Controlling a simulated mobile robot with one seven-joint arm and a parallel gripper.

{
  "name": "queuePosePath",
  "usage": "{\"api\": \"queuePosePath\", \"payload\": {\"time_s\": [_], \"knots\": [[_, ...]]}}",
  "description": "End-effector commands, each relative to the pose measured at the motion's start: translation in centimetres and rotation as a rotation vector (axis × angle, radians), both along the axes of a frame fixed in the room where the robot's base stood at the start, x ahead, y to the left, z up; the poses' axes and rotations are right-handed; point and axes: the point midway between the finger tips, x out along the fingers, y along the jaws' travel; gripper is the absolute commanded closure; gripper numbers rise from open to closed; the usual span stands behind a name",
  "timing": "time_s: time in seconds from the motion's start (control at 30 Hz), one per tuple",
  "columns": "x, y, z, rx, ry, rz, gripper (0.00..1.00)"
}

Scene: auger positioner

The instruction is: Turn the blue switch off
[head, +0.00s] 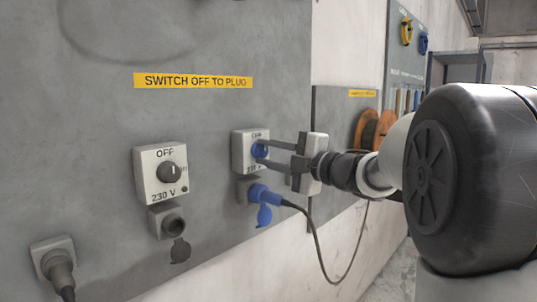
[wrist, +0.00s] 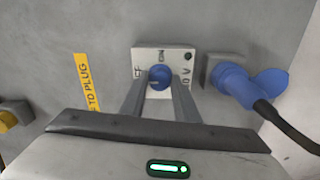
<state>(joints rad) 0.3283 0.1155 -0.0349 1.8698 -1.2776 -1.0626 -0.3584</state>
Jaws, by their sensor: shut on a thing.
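The blue switch is a round blue knob (head: 259,149) on a white box (head: 239,152) fixed to the grey wall panel. In the wrist view the knob (wrist: 159,74) sits between my two finger tips, with "ON" lettered above it and part of "OFF" to its left. I cannot tell clearly which way the knob points. My gripper (head: 262,151) reaches in from the right and is shut on the knob; it also shows in the wrist view (wrist: 160,88).
A blue plug (head: 264,193) with a black cable sits in the socket just below the box. A second switch box with a black knob (head: 169,172), marked OFF, is to the left. A yellow sign (head: 193,81) reads "SWITCH OFF TO PLUG". A grey plug (head: 58,268) is at lower left.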

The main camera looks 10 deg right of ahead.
Motion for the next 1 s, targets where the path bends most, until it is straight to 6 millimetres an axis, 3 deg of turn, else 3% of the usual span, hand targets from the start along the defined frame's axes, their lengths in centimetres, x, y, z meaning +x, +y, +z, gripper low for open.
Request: {"api": "queuePosePath", "payload": {"time_s": [0.03,0.07,0.17,0.57,1.0], "knots": [[0.0,0.1,0.5,0.001,-0.009,0.000,0.94],[0.0,0.1,0.5,0.002,-0.010,0.000,0.68],[0.0,0.1,0.5,0.002,-0.009,0.000,0.55],[-0.7,-0.6,0.2,0.001,-0.003,-0.001,0.55],[-8.7,-6.5,0.0,0.001,-0.005,-0.005,0.55]]}}
